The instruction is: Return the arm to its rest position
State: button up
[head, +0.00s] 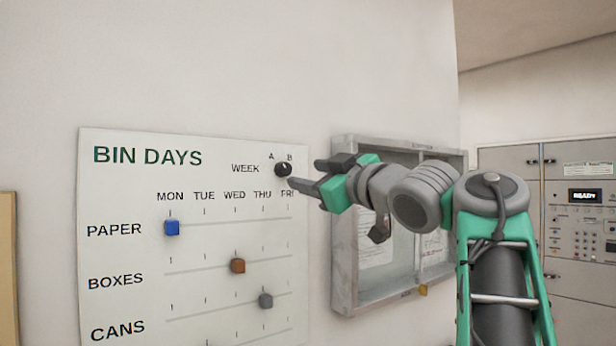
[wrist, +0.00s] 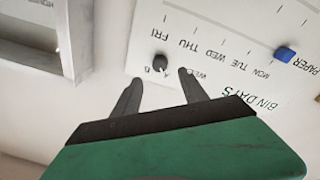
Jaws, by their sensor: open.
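My gripper (head: 303,175) is raised in front of the wall, with its fingers pointing left toward the top right corner of the bin days board (head: 125,185). The jaws are open and empty. A black week knob (head: 283,170) on the board, by the letters A and B, lies close to the fingertips in the head view. In the wrist view the open fingers (wrist: 160,85) point toward the board, and the knob (wrist: 160,62) shows beyond them, apart from the fingers. My arm reaches in from the right.
A blue slider (head: 172,228), an orange-brown slider (head: 238,265) and a grey slider (head: 265,300) sit on the board's rows. A grey-framed glass noticeboard (head: 345,235) stands out from the wall behind my gripper. Grey lockers with a lit panel (head: 585,196) stand at the right.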

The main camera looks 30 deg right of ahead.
jog(key=w+a+f+m+g+h+p, duration=0.1)
jog(key=a+f+m+g, duration=0.15)
jog(key=f, duration=0.75)
jog(key=a+f+m+g+h+p, duration=0.1)
jog(key=a+f+m+g, duration=0.15)
jog(key=f, duration=0.75)
jog(key=w+a+f+m+g+p, duration=0.1)
jog(key=a+f+m+g, duration=0.2)
jog(key=f, duration=0.7)
jog(key=s+a+f+g, duration=0.2)
jog(key=s+f, duration=0.4)
jog(key=f, duration=0.2)
jog(key=s+a+f+g+h+p, duration=0.1)
jog(key=s+a+f+g, duration=0.1)
jog(key=s+f, duration=0.5)
jog(key=s+a+f+g+p, duration=0.1)
jog(key=s+a+f+g, duration=0.1)
jog(key=s+f+g, duration=0.2)
jog(key=shift+s+f, duration=0.6)
jog(key=shift+f, duration=0.6)
jog(key=shift+s+f, duration=0.55)
jog(key=shift+f, duration=0.7)
jog(key=shift+s+f, duration=0.6)
jog(key=shift+f, duration=0.6)
